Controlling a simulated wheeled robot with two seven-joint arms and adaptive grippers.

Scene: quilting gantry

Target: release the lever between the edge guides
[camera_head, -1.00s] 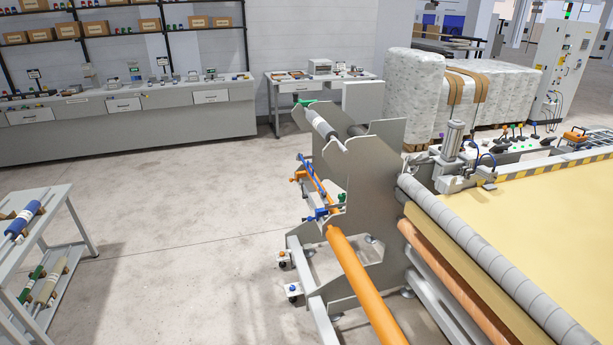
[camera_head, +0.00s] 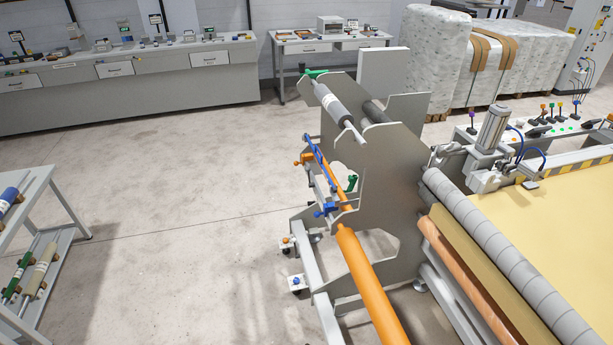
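Neither of my grippers shows in the head view. A grey roll stand (camera_head: 395,178) stands in the middle of the picture. On its left side are a slim blue bar (camera_head: 318,153), an orange-knobbed part (camera_head: 303,160), a blue clamp-like part (camera_head: 326,209) and a small green handle (camera_head: 351,184). A larger green handle (camera_head: 315,73) sits at the top, by a grey roller (camera_head: 338,104). I cannot tell which of these is the lever or the edge guides; they are small and partly overlap.
A long orange roller (camera_head: 368,280) runs from the stand towards me. The quilting table (camera_head: 560,215) with yellow fabric and a grey roll (camera_head: 500,255) fills the right. A shelf cart (camera_head: 62,228) stands at the left. The floor (camera_head: 190,215) between cart and stand is clear.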

